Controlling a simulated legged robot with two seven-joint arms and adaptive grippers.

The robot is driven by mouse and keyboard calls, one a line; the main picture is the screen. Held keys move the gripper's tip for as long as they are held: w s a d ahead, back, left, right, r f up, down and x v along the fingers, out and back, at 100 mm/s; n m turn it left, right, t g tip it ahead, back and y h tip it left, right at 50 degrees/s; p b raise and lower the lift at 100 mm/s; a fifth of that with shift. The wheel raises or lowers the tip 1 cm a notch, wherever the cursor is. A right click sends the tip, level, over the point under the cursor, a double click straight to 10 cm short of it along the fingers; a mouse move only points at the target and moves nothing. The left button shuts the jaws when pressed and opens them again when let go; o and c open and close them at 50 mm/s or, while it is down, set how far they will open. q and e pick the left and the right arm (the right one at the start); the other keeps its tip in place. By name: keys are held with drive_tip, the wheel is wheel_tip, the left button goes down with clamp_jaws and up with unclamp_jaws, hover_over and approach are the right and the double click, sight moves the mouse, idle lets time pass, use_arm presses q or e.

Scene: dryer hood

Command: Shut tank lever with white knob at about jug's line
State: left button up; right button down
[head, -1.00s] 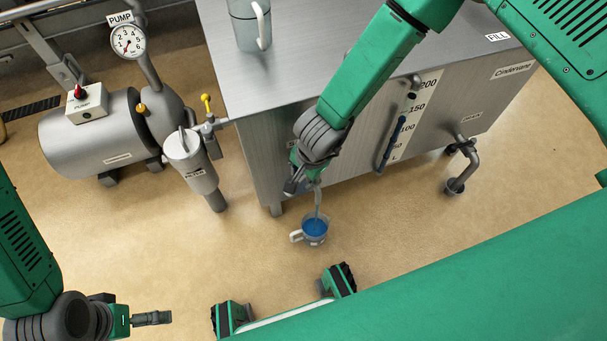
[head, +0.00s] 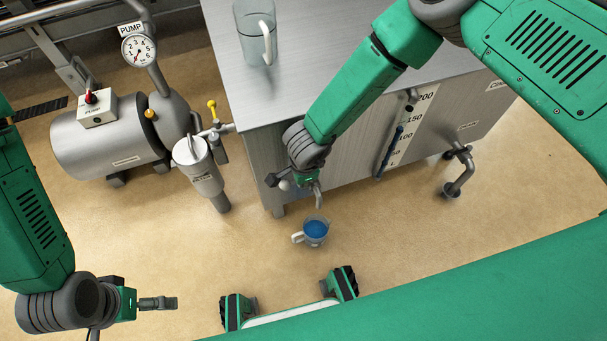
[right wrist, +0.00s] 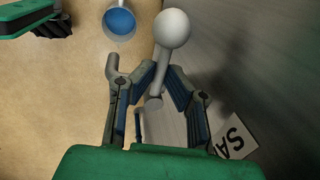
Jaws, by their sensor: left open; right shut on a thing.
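The tank (head: 255,150) is a grey metal box. Its lever with the white knob (head: 283,184) sits at the near corner, partly behind my right gripper (head: 300,182). In the right wrist view the knob (right wrist: 172,28) tops a short stem, and my right gripper (right wrist: 157,84) is shut on that stem. A bent spout (head: 318,197) points down beside it, with no stream visible. The clear jug (head: 315,232) stands upright on the floor below, holding blue liquid; its line cannot be made out. My left gripper (head: 158,303) is open and empty at lower left.
A pump (head: 110,145) with gauge (head: 138,47) and a filter (head: 197,165) with a yellow-handled valve stand left of the tank. An empty clear jug (head: 256,32) stands on the tank top. A sight gauge and a drain pipe (head: 461,175) are on the tank front.

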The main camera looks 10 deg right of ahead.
drive_tip(key=shift+w, duration=0.15)
drive_tip(key=c, duration=1.6)
unclamp_jaws()
wheel_tip(320, 180, up, 12)
drive_tip(key=s, duration=0.2)
drive_tip(key=shift+s+f, duration=0.15)
drive_tip(key=shift+s, duration=0.05)
drive_tip(key=shift+d, duration=0.1)
